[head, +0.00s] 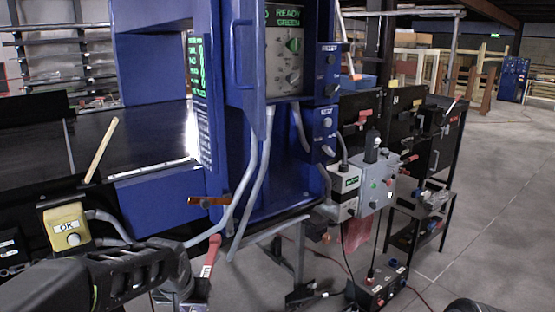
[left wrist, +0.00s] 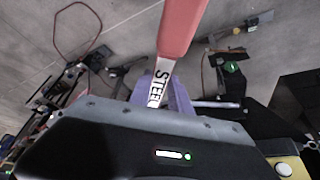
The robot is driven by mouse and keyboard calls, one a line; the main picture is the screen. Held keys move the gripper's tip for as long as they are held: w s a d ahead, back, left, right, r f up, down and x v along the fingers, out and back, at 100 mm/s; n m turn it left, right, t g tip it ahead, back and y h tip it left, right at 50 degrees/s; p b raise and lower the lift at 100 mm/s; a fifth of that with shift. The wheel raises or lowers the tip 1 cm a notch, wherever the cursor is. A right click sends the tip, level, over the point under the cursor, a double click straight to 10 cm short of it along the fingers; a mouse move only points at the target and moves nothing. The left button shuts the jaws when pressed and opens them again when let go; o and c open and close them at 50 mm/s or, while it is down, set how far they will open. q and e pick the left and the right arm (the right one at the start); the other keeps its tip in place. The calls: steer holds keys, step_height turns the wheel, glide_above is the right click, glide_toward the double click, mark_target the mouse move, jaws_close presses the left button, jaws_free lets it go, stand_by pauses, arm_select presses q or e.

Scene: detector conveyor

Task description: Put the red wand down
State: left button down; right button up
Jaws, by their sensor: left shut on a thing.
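The red wand (head: 210,258) shows at the bottom of the head view, beside the blue detector frame, tilted with its red end up. In the left wrist view the red wand (left wrist: 184,28) points up and away, with a white section lettered "STEEL". My left gripper (head: 187,290) is shut on the wand at its white part; its fingers (left wrist: 158,98) show on both sides of that part. The wand's lower end is hidden by the gripper. The wand appears held in the air, clear of the floor.
The blue detector frame (head: 270,200) stands close behind the wand, with grey conduits. A yellow OK button box (head: 66,222) is at left, near a pale stick (head: 101,150) leaning at the dark conveyor. Grey control boxes (head: 376,186) and a black floor box (head: 378,288) stand right. Floor is open farther right.

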arm_select(q)
steer(key=s+f, duration=0.4)
steer(key=f, duration=0.5)
steer(key=s+f, duration=0.3)
steer(key=f, duration=0.6)
steer(key=shift+s+f, duration=0.35)
steer(key=shift+f, duration=0.05)
steer(key=shift+a, duration=0.1)
